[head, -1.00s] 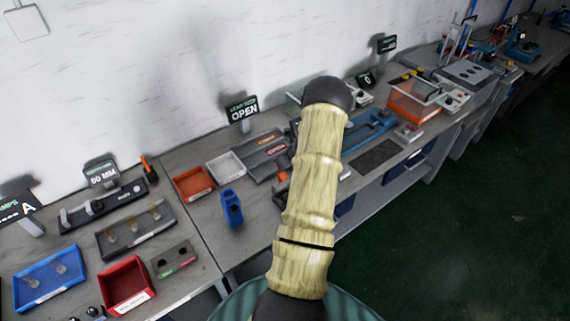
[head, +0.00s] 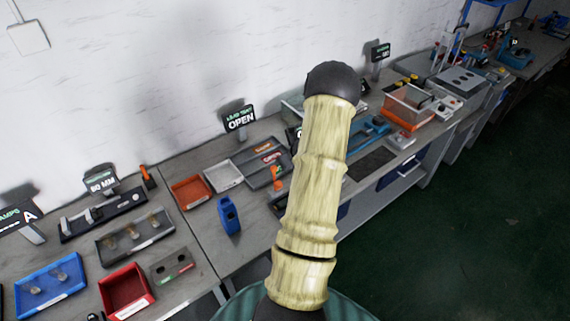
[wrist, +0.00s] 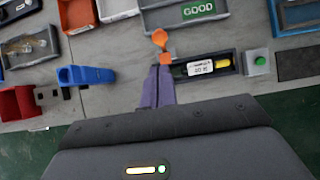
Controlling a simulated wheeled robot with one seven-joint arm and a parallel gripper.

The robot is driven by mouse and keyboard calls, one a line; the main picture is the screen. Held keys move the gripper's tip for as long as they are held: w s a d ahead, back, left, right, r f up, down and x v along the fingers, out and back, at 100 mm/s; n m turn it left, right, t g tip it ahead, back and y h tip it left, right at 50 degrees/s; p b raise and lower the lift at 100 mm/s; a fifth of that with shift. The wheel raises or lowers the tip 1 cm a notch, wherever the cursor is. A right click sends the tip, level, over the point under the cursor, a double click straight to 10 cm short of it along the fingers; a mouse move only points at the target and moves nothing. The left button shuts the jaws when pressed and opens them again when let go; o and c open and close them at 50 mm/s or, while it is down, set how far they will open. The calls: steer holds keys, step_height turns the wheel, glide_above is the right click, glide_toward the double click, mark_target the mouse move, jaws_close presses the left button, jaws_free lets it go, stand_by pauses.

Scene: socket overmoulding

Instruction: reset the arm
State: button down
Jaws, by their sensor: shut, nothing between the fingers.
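My gripper (wrist: 157,72) shows in the wrist view as two purple-grey fingers lying together, shut and empty. They are over the bench, left of a dark fixture (wrist: 183,70) holding a labelled part with a yellow end. An orange handle-like piece (wrist: 160,39) shows just beyond the fingertips; whether they touch it is unclear. In the head view my arm rises in the middle and hides the gripper. An orange piece (head: 277,179) shows just left of the arm there.
A blue holder (head: 229,215) stands near the bench's front edge. A red-brown tray (head: 191,192), a white tray (head: 223,176) and a grey tray marked GOOD (wrist: 170,20) lie behind. A clear-walled orange bin (head: 408,106) is at the right. Bare bench lies around the blue holder.

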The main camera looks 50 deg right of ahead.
steer(key=shift+d+f, duration=0.1)
stand_by(0.4)
steer(key=w+a+r+n+g+y+b, duration=0.1)
steer(key=a+r+n+b, duration=0.1)
steer(key=a+n, duration=0.55)
steer(key=w+a+r+n+g+y+b, duration=0.1)
steer(key=w+a+r+n, duration=0.3)
steer(key=a, duration=0.6)
steer(key=s+a+r+n+y+b, duration=0.1)
steer(key=a+n+b, duration=0.1)
steer(key=a+n, duration=0.65)
steer(key=s+a+r+n+g+b, duration=0.1)
steer(key=s+a+n, duration=0.5)
steer(key=a+n, duration=0.2)
steer(key=s+a+r+n+g+h+b, duration=0.1)
steer(key=s+a+n+b, duration=0.1)
steer(key=s+a+n, duration=0.4)
steer(key=a+n, duration=0.3)
steer(key=n, duration=0.1)
steer(key=shift+r+n, duration=0.2)
steer(key=shift+n, duration=0.1)
